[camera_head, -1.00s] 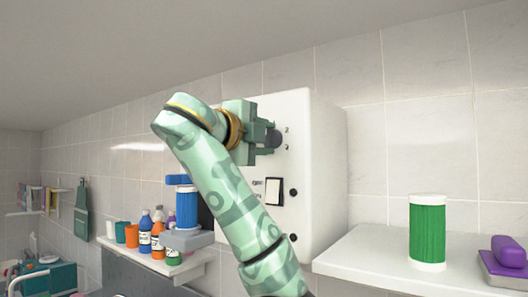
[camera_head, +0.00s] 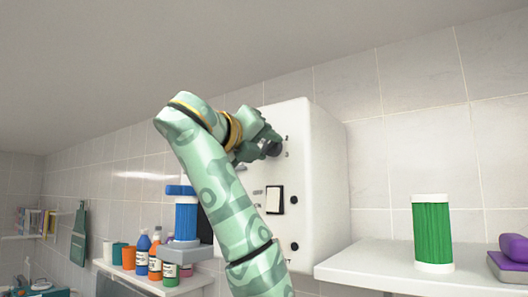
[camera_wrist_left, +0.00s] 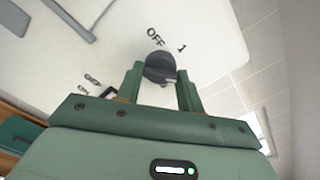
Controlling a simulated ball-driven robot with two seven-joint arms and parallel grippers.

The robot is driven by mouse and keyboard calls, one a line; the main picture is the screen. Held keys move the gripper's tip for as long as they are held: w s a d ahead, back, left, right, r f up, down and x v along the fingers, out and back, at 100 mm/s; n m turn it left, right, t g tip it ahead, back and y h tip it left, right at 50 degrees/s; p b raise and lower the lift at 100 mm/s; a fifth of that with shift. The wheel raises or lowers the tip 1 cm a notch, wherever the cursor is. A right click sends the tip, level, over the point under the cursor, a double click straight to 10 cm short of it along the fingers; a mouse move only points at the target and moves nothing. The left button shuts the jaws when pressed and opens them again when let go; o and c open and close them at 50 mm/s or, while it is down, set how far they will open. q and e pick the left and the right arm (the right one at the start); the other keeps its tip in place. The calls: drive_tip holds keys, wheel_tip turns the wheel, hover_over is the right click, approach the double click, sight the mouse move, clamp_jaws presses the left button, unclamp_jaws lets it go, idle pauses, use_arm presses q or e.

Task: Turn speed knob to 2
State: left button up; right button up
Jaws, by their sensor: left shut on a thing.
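The dark round speed knob (camera_head: 272,148) is on the front of a white box (camera_head: 325,180) on the tiled wall. My left gripper (camera_head: 265,144) is shut on the knob, with a finger on either side. In the left wrist view the knob (camera_wrist_left: 160,67) sits between the fingertips of my left gripper (camera_wrist_left: 160,77), with the labels OFF and 1 printed beyond it. The numeral 2 cannot be read in either view, and I cannot tell which mark the knob points to. My right gripper is not in view.
A rocker switch (camera_head: 274,199) and a small black button (camera_head: 294,246) are below the knob. A shelf (camera_head: 375,262) at the right holds a green canister (camera_head: 432,232) and purple items (camera_head: 513,247). Several bottles and a blue canister (camera_head: 187,218) stand at the left.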

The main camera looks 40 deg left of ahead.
use_arm(q)
drive_tip(key=shift+m, duration=0.6)
drive_tip(key=shift+r, duration=0.1)
drive_tip(key=o, duration=1)
drive_tip(key=shift+w, duration=0.2)
